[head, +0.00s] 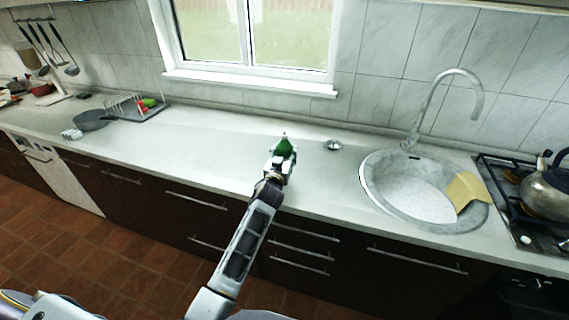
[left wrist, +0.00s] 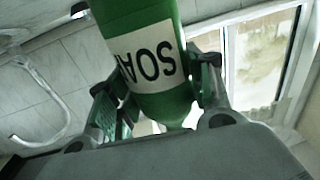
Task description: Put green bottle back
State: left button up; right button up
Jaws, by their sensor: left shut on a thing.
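A green bottle (head: 284,146) shows in the head view at the end of my left arm, over the counter between the window and the sink. My left gripper (head: 281,158) is shut on it. In the left wrist view the green bottle (left wrist: 150,30) carries a white label reading "SOAP", upside down in that picture, and sits between the two fingers of my left gripper (left wrist: 158,95). The gripper hides part of the bottle in the head view. I cannot tell whether its base touches the counter. My right gripper is not in view.
A round stone sink (head: 372,192) with a tall faucet (head: 436,100) and yellow cloth (head: 466,190) is at right. A small metal dish (head: 333,145) lies near the bottle. A kettle (head: 547,190) stands on the stove. The counter (head: 200,145) left of the bottle is clear.

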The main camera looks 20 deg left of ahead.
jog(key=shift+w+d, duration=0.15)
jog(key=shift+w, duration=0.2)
pick_arm(q)
jog(key=shift+f, duration=0.2)
notch_tip(320, 180, down, 2)
jog(key=shift+f, duration=0.25)
jog(key=shift+f+b, duration=0.3)
jog(key=shift+f, duration=0.15)
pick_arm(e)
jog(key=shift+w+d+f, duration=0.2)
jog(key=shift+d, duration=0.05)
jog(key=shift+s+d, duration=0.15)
